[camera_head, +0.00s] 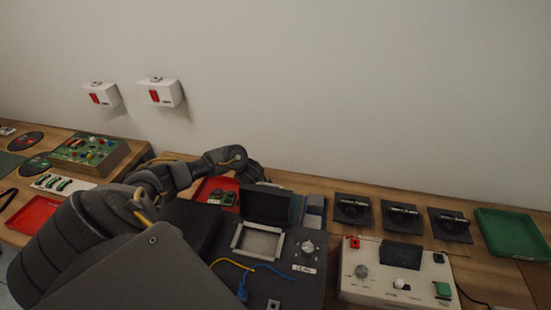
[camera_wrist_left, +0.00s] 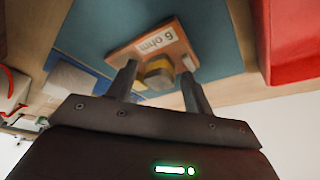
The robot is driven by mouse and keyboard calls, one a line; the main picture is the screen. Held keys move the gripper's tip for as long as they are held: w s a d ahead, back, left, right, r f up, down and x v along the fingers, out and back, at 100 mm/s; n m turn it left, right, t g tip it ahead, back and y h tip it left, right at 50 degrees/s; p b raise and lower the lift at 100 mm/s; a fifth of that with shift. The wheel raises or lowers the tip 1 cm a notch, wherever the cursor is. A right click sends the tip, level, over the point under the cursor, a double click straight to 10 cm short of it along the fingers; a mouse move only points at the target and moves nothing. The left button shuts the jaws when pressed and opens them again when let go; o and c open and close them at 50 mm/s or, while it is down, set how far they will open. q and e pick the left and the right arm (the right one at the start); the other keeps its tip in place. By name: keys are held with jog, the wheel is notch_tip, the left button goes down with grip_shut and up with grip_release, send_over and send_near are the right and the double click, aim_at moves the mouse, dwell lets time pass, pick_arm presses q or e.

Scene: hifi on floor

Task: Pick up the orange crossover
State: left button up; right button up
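The orange crossover (camera_wrist_left: 176,42), a small board labelled "6 ohm" with a grey and yellow part on it, lies on a teal mat (camera_wrist_left: 90,32) in the left wrist view. My left gripper (camera_wrist_left: 158,72) is open, with its fingertips apart and pointing at the board. The grey and yellow part shows between the fingers with gaps on both sides. In the head view my left gripper (camera_head: 252,174) is over the back of the bench, and the crossover is hidden there. My right gripper is not in view.
A red tray (camera_head: 204,187) with green boards is beside the gripper; its red wall (camera_wrist_left: 290,40) shows in the left wrist view. A black case with a metal frame (camera_head: 235,242), black stands (camera_head: 352,209), a white control box (camera_head: 380,292) and a green tray (camera_head: 512,232) stand rightward.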

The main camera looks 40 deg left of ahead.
pick_arm(q)
jog(key=c, duration=1)
jog(key=shift+r, duration=0.15)
jog(key=shift+r, duration=8.85)
jog(key=shift+r+p, duration=0.1)
jog(key=shift+p, duration=0.2)
